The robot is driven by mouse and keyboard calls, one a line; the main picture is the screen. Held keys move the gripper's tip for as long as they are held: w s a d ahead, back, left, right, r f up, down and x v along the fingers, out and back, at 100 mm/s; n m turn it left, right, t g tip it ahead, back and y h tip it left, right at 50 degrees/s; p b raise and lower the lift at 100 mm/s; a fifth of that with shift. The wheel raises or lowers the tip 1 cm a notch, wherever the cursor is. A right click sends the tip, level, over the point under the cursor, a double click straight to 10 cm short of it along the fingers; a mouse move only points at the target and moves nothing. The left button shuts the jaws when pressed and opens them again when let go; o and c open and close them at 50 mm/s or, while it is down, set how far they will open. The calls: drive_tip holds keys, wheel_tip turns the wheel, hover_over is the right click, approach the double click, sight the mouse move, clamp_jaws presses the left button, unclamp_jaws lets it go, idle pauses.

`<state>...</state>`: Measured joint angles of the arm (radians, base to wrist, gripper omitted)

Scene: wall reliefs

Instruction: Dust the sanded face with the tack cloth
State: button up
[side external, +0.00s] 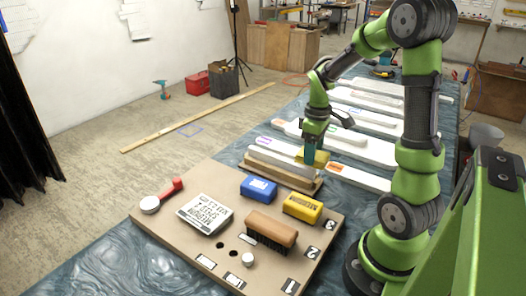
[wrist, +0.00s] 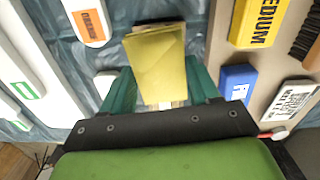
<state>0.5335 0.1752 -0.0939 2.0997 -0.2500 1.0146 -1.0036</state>
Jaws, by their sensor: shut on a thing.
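My gripper (side external: 311,150) points down with its teal fingers shut on a yellow, flat, cloth-like pad, the tack cloth (side external: 320,157). The wrist view shows the tack cloth (wrist: 156,62) between the two fingertips (wrist: 160,88). A long white piece (side external: 272,150) lies on a wooden support (side external: 268,173); my gripper is at its right end. Whether the cloth touches the white piece cannot be told. Which face is sanded does not show clearly.
A tan board (side external: 165,222) in front holds a blue block (side external: 258,188), a yellow block (side external: 302,207), a brush (side external: 272,229), a labelled pack (side external: 205,213) and a red-handled tool (side external: 170,190). Several white panels (side external: 365,147) lie behind on the blue-grey covered table.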

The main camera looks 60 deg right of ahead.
drive_tip(key=shift+r, duration=2.65)
